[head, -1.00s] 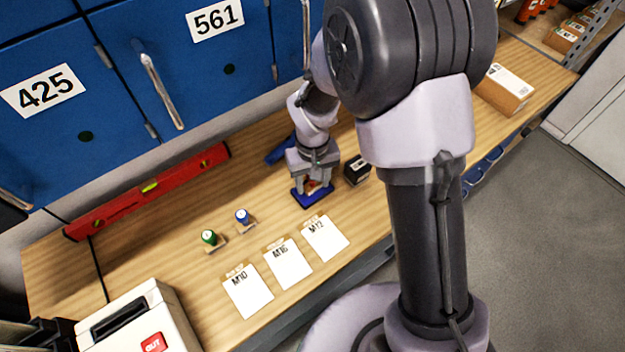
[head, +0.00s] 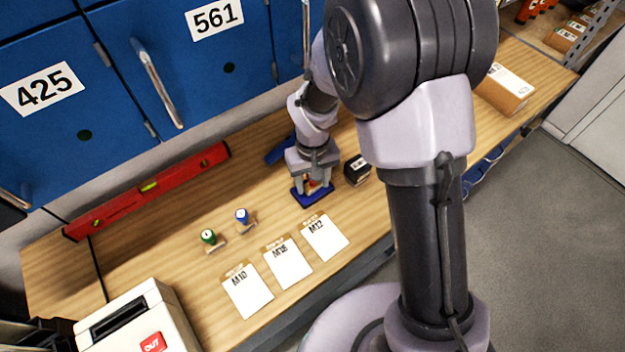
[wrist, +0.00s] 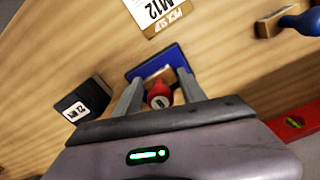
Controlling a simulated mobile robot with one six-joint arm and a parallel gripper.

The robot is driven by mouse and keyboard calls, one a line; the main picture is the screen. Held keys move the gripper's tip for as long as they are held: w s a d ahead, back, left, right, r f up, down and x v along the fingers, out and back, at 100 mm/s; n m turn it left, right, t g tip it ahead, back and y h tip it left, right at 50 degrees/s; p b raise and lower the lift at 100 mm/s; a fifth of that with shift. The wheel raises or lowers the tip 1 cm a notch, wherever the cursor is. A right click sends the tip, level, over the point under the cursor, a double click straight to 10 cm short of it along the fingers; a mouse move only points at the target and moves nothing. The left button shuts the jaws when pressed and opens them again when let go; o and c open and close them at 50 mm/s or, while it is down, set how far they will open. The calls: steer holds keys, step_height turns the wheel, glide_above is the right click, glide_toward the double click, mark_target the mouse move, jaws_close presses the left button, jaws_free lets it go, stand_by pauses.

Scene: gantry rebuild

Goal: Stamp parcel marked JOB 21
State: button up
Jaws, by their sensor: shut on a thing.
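My gripper (head: 313,187) is shut on a stamp with a red knob (wrist: 158,92) and a wooden block, which the wrist view shows between the fingers (wrist: 157,98). The stamp is over a blue ink pad (wrist: 178,56) on the bench, also seen in the head view (head: 311,199); whether it touches the pad is hard to tell. A small black box (head: 357,170) with a white label stands beside the pad; in the wrist view its label (wrist: 75,110) seems to read 21, but it is small. A brown parcel (head: 503,92) with a white top lies farther right, its marking unreadable.
A green stamp (head: 209,238) and a blue stamp (head: 242,216) stand left of my gripper. Slips M10 (head: 248,293), M16 (head: 289,266) and M12 (head: 324,240) lie at the front. A red level (head: 150,190) lies along the back. A white OUT box (head: 135,315) stands front left.

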step_height(320, 180, up, 8)
steer(key=p, duration=0.5)
steer(key=shift+d+f, duration=0.1)
steer(key=shift+f, duration=0.05)
steer(key=shift+s+r, duration=0.2)
steer(key=shift+s, duration=0.1)
steer(key=shift+f, duration=0.15)
steer(key=shift+s+p, duration=0.15)
steer(key=shift+p, duration=0.25)
